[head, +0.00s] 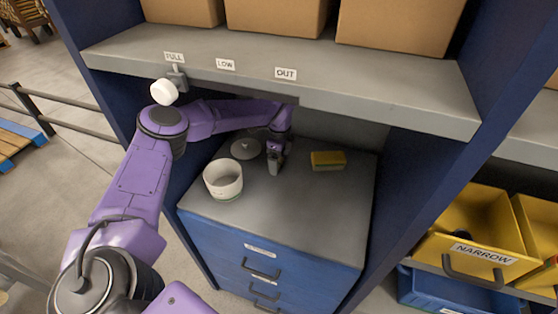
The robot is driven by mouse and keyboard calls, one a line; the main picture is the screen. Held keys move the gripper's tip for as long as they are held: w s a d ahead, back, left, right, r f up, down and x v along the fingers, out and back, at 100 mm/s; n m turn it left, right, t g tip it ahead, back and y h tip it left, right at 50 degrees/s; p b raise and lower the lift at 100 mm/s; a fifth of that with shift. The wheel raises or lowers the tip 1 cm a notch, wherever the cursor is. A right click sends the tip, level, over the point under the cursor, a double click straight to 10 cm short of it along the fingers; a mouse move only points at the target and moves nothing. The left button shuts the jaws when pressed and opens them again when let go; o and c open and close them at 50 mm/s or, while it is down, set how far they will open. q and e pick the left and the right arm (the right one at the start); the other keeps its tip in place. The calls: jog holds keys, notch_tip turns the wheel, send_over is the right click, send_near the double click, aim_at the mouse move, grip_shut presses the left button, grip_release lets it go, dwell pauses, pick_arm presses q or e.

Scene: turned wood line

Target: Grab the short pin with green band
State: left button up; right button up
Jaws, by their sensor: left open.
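My left gripper (274,165) points down over the grey top of the blue drawer cabinet (300,205), in the recess under the shelf. It is open, and I see nothing clearly between its fingers. I cannot make out a short pin with a green band; the gripper or the white round container may hide it. The white container (223,182) stands left of the gripper, with a hint of green at its base. Its inside looks pale, and I cannot tell what it holds. My right gripper is not in view.
A yellow-and-green sponge (328,160) lies right of the gripper. A grey round lid-like disc (244,149) lies to its left. The grey shelf (390,92) with cardboard boxes (275,15) overhangs the cabinet. Yellow bins (478,228) stand at right. The cabinet top's front right is clear.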

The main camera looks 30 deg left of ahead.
pick_arm(q)
jog(key=shift+s+f, duration=0.15)
jog(key=shift+f, duration=0.3)
jog(key=c, duration=1.1)
jog(key=shift+r, duration=0.1)
